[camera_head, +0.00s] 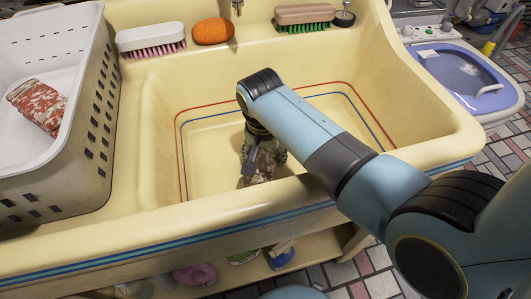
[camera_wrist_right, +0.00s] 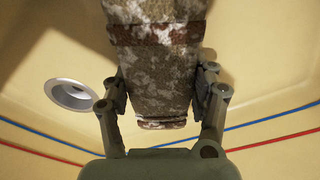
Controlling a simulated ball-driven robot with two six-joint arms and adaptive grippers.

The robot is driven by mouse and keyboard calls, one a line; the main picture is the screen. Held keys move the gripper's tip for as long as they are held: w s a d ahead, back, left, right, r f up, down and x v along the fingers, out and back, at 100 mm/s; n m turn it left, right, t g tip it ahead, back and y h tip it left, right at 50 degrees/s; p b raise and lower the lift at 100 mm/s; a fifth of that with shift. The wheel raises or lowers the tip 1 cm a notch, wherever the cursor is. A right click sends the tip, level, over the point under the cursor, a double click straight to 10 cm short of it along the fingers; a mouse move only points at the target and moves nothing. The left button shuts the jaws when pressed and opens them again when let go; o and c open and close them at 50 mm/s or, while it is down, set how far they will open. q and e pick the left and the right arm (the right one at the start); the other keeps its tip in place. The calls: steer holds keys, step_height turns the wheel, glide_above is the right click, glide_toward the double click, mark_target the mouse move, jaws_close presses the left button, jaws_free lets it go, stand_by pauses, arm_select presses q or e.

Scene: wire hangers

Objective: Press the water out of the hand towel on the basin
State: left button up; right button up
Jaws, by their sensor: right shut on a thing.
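The hand towel (camera_wrist_right: 155,70) is folded, mottled brown and off-white with a dark red-brown stripe. My right gripper (camera_wrist_right: 160,97) is shut on it, with one finger on each side. In the head view the towel (camera_head: 264,166) shows below my right wrist, inside the cream basin (camera_head: 404,95), partly hidden by the gripper (camera_head: 256,170). I cannot tell whether the towel touches the basin floor. My left gripper is not in view.
A white basket (camera_head: 92,150) with a red-and-white folded cloth (camera_head: 38,106) stands at left. Brushes (camera_head: 151,38) (camera_head: 303,18) and an orange sponge (camera_head: 213,31) sit on the back ledge. The basin's drain (camera_wrist_right: 72,94) shows beside the towel. A purple tub (camera_head: 467,70) stands at right.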

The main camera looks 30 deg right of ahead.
steer(key=shift+r, duration=0.4)
steer(key=shift+f, duration=0.1)
steer(key=shift+f, duration=0.45)
steer(key=shift+r, duration=0.1)
stand_by(1.6)
steer(key=shift+r+p, duration=0.45)
steer(key=shift+p, duration=0.2)
steer(key=shift+f, duration=0.1)
steer(key=shift+f+b, duration=0.35)
steer(key=shift+f, duration=0.05)
stand_by(1.9)
